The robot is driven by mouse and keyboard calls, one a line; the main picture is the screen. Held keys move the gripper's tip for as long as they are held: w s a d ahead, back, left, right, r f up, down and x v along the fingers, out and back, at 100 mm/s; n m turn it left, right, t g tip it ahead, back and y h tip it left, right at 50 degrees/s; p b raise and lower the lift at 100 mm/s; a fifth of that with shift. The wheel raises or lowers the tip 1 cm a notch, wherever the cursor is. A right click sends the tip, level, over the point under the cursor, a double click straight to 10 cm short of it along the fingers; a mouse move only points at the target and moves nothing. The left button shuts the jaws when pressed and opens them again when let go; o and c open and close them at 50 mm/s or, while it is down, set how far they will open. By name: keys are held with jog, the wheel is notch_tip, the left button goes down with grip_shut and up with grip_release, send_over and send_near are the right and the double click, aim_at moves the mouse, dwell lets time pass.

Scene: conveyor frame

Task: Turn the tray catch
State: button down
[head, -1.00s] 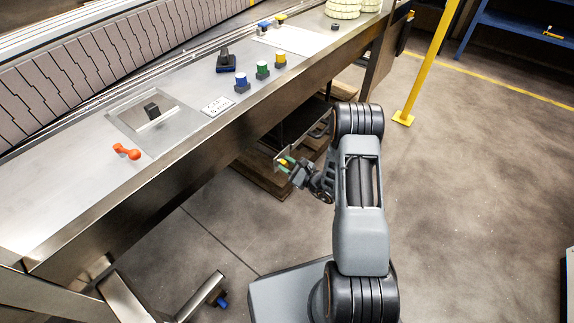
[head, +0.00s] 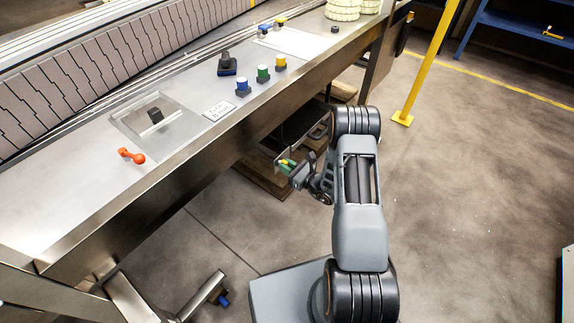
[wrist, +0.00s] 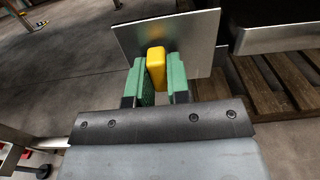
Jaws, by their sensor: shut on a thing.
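The tray catch shows in the wrist view as a yellow block (wrist: 156,68) in front of a flat metal plate (wrist: 198,38). My gripper (wrist: 157,82) has green finger pads on either side of the block and is shut on it. In the wrist view the block stands about upright between the pads. In the head view my gripper (head: 287,164) is below the conveyor frame's front edge, at the plate. There the fingers hide most of the catch. The dark tray (wrist: 275,34) is just right of the plate in the wrist view.
A wooden pallet (wrist: 270,88) lies on the floor below the tray. The conveyor frame's metal front (head: 190,180) runs above and left of my gripper. An orange handle (head: 131,155) and coloured buttons (head: 263,73) are on its top. The floor at right is open, with a yellow post (head: 428,65).

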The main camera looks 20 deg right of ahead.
jog(key=c, duration=1.1)
grip_release()
jog(key=p+v, duration=0.2)
jog(key=v, duration=1.2)
jog(key=shift+p, duration=0.4)
jog(key=shift+r, duration=0.1)
jog(key=s+a+r+n+g+y+p, duration=0.15)
jog(key=a+r+n+g+p, duration=0.35)
jog(key=r, duration=0.5)
jog(key=s+a+r+n+g+p, duration=0.25)
jog(key=r+n+g+p, duration=0.3)
jog(key=r, duration=0.35)
jog(key=s+a+r+n+g+p, duration=0.1)
jog(key=a+r+n+g+p, duration=0.4)
jog(key=r, duration=0.5)
jog(key=s+d+r+n+t+h+p, duration=0.1)
jog(key=r+n+h+p, duration=0.3)
jog(key=r, duration=0.4)
jog(key=s+d+r+n+t+h+p, duration=0.1)
jog(key=s+r+n+t+h+p, duration=0.1)
jog(key=r, duration=0.7)
jog(key=s+d+r+n+t+h+p, duration=0.1)
jog(key=s+r+n+h+p, duration=0.2)
jog(key=r+n+h+p, duration=0.3)
jog(key=shift+s+r+n+p, duration=0.1)
jog(key=shift+r+n+p, duration=0.35)
jog(key=shift+r, duration=0.4)
jog(key=shift+s+r+n+p, duration=0.2)
jog(key=shift+r+p, duration=0.3)
jog(key=shift+r, duration=0.35)
